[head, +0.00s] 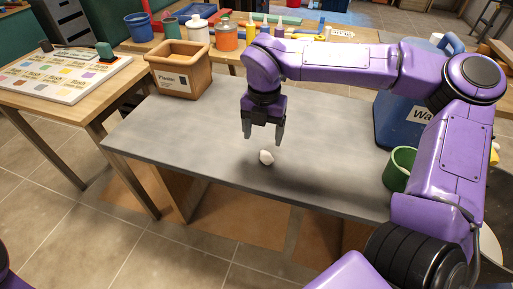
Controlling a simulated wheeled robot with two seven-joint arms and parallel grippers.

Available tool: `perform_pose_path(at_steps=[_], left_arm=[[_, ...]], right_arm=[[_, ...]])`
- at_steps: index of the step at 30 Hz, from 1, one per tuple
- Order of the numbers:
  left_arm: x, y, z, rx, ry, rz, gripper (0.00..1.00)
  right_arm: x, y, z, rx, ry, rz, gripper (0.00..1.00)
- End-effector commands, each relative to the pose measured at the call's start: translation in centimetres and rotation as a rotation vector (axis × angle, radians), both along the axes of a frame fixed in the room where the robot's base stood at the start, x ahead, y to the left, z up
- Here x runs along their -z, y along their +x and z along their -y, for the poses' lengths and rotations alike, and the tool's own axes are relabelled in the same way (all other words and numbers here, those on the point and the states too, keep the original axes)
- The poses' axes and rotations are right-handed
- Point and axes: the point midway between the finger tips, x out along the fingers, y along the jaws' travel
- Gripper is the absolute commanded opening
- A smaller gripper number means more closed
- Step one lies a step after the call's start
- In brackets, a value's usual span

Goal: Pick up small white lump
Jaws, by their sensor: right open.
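The small white lump (266,157) lies on the grey tabletop (190,140), near its front edge. My right gripper (263,140) points down just above and behind the lump, slightly to its left. Its two fingers are spread and nothing is between them. The lump looks apart from the fingers, though the exact height of the gripper is hard to tell. My left gripper is not in view; only a bit of purple shows at the lower left corner.
A brown plaster box (180,72) stands at the table's back left. A green cup (399,168) and a blue container (400,122) stand at the right, near my right arm. Jars and tools crowd the bench behind. The tabletop left of the lump is clear.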

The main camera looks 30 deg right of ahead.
Motion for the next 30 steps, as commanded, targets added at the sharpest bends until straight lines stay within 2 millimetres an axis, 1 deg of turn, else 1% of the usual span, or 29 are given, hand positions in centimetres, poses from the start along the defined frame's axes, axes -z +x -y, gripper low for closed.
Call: perform_pose_path(at_steps=[1, 3, 8, 12, 15, 18, 23, 26, 27, 28, 29, 30], left_arm=[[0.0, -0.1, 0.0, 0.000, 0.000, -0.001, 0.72], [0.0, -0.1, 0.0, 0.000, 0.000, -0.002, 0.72], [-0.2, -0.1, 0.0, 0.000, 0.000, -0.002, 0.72], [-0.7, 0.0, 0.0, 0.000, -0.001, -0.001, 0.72], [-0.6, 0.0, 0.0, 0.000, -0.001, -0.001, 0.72], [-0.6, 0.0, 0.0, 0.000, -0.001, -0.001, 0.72], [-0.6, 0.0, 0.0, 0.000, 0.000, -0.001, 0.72], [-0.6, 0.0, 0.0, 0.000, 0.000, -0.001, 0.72], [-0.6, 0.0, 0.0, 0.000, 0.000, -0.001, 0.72], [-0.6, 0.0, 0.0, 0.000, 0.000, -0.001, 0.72], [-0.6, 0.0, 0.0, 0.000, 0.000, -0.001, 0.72], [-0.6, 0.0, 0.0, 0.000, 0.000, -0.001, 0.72]], right_arm=[[1.0, -0.2, 0.0, 0.000, 0.002, -0.003, 0.74], [2.2, -0.1, 0.1, 0.002, 0.002, -0.004, 0.74], [4.2, 0.1, 0.3, 0.002, 0.001, -0.006, 0.74], [6.7, 0.0, 0.7, 0.001, 0.002, -0.009, 0.74], [8.2, 0.1, 0.6, -0.001, 0.001, -0.006, 0.74], [8.7, 0.1, 0.6, 0.000, 0.002, -0.004, 0.74], [8.7, 0.1, 0.6, -0.001, 0.001, -0.003, 0.74], [8.7, 0.1, 0.5, -0.001, 0.001, -0.003, 0.45], [8.7, 0.1, 0.5, -0.001, 0.001, -0.003, 0.32], [8.7, 0.1, 0.5, -0.001, 0.001, -0.003, 0.22], [8.7, 0.1, 0.5, -0.001, 0.001, -0.003, 0.16], [8.7, 0.1, 0.5, -0.002, 0.001, -0.003, 0.16]])
